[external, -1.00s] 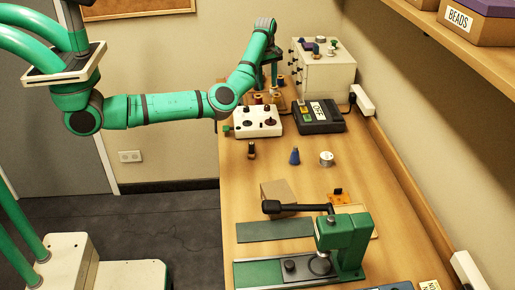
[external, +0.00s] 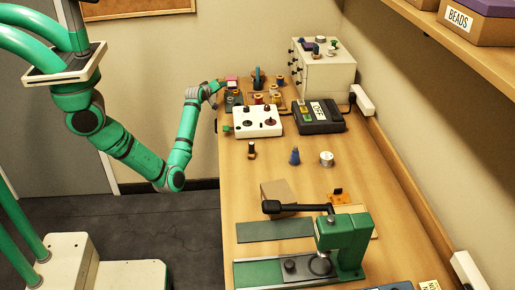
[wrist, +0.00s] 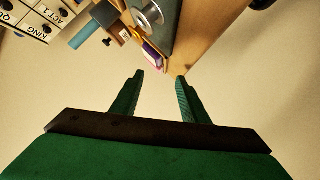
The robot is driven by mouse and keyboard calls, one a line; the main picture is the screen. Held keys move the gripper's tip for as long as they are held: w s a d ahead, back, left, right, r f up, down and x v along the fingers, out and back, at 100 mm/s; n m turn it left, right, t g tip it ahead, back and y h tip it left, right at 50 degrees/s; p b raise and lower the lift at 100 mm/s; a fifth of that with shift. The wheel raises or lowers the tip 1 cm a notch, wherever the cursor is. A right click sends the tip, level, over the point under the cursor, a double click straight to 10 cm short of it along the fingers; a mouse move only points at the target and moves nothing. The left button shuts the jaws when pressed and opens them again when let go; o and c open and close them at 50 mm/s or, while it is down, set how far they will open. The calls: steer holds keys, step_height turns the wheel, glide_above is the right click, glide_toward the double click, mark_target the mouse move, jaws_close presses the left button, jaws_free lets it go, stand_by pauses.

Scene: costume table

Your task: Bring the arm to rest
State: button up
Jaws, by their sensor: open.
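My gripper (external: 217,86) is at the far left corner of the table in the external view, near a small pink item (external: 231,81) and a dark grey box (external: 234,98). My arm is folded, with its elbow hanging low left of the table. In the wrist view the two green fingers of my gripper (wrist: 160,75) are apart, with nothing between them. The pink and purple item (wrist: 152,55) and the grey box with a silver disc (wrist: 155,20) lie beyond the fingertips.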

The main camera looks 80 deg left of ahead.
steer(key=s+d+f+m, duration=0.2)
steer(key=s+f, duration=0.2)
steer(key=s, duration=0.5)
steer(key=s+d+f+m+h, duration=0.15)
steer(key=s+f, duration=0.25)
steer(key=s, duration=0.5)
steer(key=s+d+f+m, duration=0.1)
steer(key=s+f+m, duration=0.3)
steer(key=s, duration=0.5)
steer(key=w+d+f+m+t+h, duration=0.25)
steer(key=w+d+m, duration=0.3)
steer(key=d, duration=0.85)
steer(key=w+d+f+m+t+h, duration=0.1)
steer(key=w+d+m+t, duration=0.4)
steer(key=d, duration=1)
steer(key=s+d+r+m+h, duration=0.1)
steer(key=s+d+r+h, duration=0.1)
steer(key=d, duration=0.8)
steer(key=s+d+r+m+t+h, duration=0.1)
steer(key=s+d+r+h, duration=0.1)
steer(key=d, duration=0.8)
steer(key=s+d+r+m+t+h, duration=0.1)
steer(key=s+d+r+h, duration=0.1)
steer(key=d, duration=0.8)
step_height(320, 180, up, 3)
steer(key=shift+s+f+h, duration=0.2)
steer(key=shift+s+h, duration=0.05)
steer(key=shift+h, duration=0.55)
